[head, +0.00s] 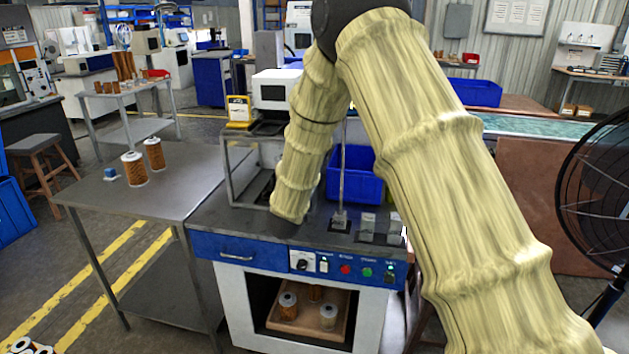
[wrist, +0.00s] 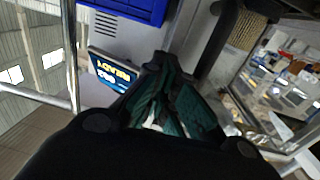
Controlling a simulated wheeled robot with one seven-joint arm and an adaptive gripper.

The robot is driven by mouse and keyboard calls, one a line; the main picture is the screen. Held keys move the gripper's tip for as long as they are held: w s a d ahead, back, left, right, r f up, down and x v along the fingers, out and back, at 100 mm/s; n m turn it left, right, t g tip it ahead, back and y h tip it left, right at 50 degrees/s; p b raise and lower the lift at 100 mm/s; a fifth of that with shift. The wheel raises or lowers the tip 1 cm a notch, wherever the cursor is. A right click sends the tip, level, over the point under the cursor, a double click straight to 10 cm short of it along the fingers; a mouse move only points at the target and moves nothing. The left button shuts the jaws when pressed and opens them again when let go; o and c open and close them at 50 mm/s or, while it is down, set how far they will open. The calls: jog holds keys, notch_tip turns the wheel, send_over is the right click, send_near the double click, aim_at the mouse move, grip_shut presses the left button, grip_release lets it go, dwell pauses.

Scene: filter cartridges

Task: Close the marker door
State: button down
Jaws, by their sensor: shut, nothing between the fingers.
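The marker appears to be the machine with a white head (head: 276,88) and a grey open frame (head: 234,178) on the bench, partly hidden by my arm. I cannot tell for certain which part is its door. In the wrist view, a grey metal bar (wrist: 69,50) and a small lit screen (wrist: 110,76) show to the left of my gripper (wrist: 165,68). The gripper's dark green fingers are together and empty, close to a pale grey panel; contact is unclear. In the head view my gripper is hidden behind my arm.
A blue bin (head: 350,175) stands behind my arm on the bench. The bench's lower compartment holds a wooden tray (head: 306,327) with cartridges. Two orange cartridges (head: 134,169) (head: 154,154) stand on the left steel table (head: 165,185). A black fan (head: 600,170) stands at right.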

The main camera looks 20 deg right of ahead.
jog(key=shift+d+r, duration=0.1)
jog(key=shift+r, duration=0.2)
jog(key=b+v, duration=0.1)
jog(key=v, duration=1.3)
jog(key=shift+s+d+f, duration=0.35)
